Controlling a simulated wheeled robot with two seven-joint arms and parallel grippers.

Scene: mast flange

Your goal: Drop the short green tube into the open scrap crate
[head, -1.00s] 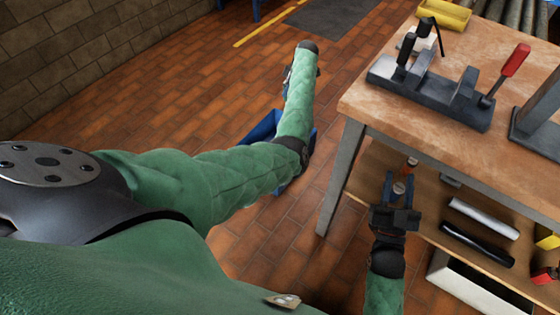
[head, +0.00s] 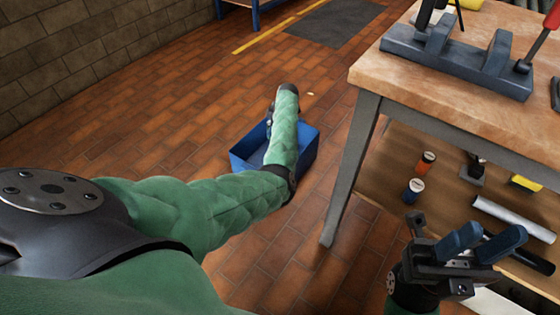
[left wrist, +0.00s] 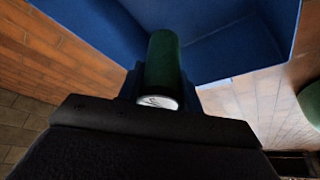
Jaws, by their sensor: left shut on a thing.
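The short green tube (left wrist: 162,65) shows in the left wrist view, its pale round end towards the camera. My left gripper (left wrist: 160,88) is shut on it, with a blue finger on either side. The open blue scrap crate (left wrist: 235,45) lies behind the tube there, and the tube overlaps its opening; its exact height is unclear. In the head view the crate (head: 305,150) stands on the floor, partly covered by my left forearm, which mostly hides the left gripper and the tube. My right gripper (head: 488,238) is empty, its blue fingers apart, in front of the bench shelf.
A wooden workbench (head: 445,95) with a grey clamp fixture (head: 460,60) stands right of the crate. Its lower shelf holds an orange canister (head: 426,162), a blue canister (head: 413,190) and a white tube (head: 512,218).

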